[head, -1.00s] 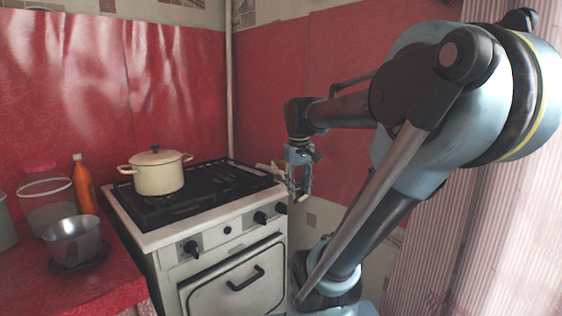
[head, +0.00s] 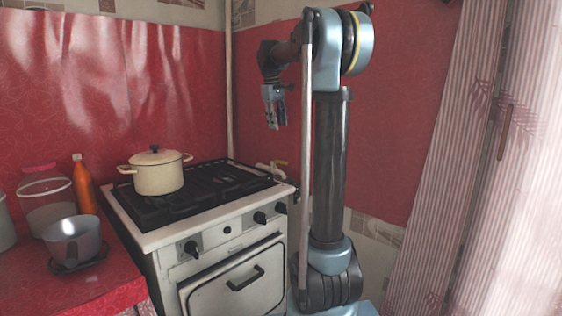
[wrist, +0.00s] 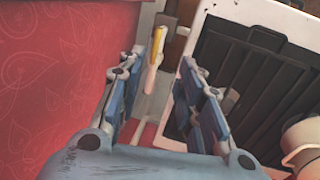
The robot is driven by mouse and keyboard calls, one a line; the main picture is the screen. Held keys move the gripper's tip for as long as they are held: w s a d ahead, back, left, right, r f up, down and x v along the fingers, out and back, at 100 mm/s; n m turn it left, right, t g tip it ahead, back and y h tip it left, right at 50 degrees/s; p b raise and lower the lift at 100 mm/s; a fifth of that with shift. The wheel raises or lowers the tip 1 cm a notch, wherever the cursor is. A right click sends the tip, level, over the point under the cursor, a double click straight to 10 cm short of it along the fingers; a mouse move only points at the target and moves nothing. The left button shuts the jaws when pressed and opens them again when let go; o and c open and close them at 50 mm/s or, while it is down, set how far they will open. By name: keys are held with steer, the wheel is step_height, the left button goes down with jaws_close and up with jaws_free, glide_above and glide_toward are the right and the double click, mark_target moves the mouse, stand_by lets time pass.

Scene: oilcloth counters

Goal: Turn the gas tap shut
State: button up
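The gas tap shows a small yellow lever (head: 281,162) beside the back right corner of the stove, near a pale pipe fitting (head: 264,167). In the wrist view the yellow lever (wrist: 158,44) shows as a narrow bar beyond my fingertips, near the pale pipe; I cannot tell whether the tap is open or shut. My gripper (head: 276,121) points down, raised above the tap and apart from it. In the wrist view my gripper (wrist: 163,62) has its fingers spread with nothing between them.
The white stove (head: 213,236) carries a cream lidded pot (head: 157,176) on its black grate (head: 225,182). The red wall stands close behind the tap. A grey saucepan (head: 75,240) and an orange bottle (head: 84,186) are on the left counter. A striped curtain (head: 440,190) hangs at right.

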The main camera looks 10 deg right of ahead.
glide_toward(282, 162)
steer(key=f, duration=0.2)
steer(key=w+d+f, duration=0.1)
steer(key=f, duration=0.5)
steer(key=shift+w+d, duration=0.25)
steer(key=shift+d, duration=0.1)
jaws_close()
steer(key=shift+a, duration=0.15)
